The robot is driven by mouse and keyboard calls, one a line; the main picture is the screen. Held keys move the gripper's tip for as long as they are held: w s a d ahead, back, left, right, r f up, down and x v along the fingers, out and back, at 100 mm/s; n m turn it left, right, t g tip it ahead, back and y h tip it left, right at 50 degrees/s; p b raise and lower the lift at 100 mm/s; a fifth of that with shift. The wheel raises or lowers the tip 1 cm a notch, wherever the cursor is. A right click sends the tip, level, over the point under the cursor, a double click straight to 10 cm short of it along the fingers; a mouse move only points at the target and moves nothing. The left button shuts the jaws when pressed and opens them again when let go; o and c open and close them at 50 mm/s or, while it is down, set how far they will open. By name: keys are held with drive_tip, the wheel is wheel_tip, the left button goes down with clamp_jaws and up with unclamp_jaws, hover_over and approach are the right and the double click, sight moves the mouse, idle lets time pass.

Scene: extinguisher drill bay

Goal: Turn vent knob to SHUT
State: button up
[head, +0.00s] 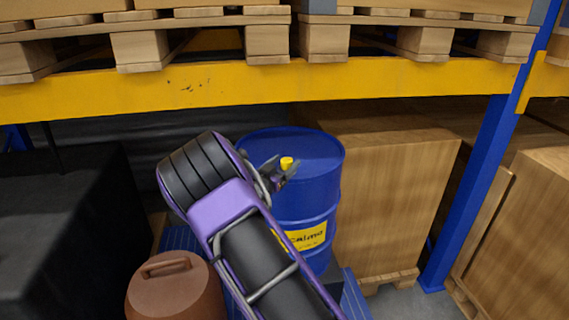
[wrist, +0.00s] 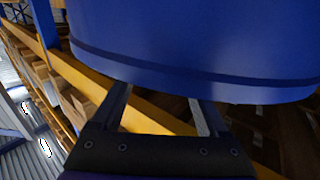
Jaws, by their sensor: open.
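A blue drum (head: 318,190) with a yellow label (head: 305,238) stands below the shelf in the head view. A small yellow knob (head: 287,162) shows over its lid, right by my gripper (head: 275,175). My gripper's fingers are small here, and I cannot tell whether they touch the knob. In the wrist view a large curved blue surface (wrist: 200,45), apparently the drum, fills the top. My gripper (wrist: 162,112) is open there, with two separate fingers and nothing seen between them. The knob does not show in that view, and no SHUT marking is readable.
A yellow shelf beam (head: 250,85) with wooden pallets (head: 140,48) above it crosses over the drum. Brown cartons (head: 385,200) stand close on the right, beside a blue post (head: 470,190). A brown handled container (head: 175,292) stands at front left. A dark covered stack (head: 60,220) is at left.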

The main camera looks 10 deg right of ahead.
drive_tip(key=shift+w+d, duration=0.1)
clamp_jaws()
idle(0.4)
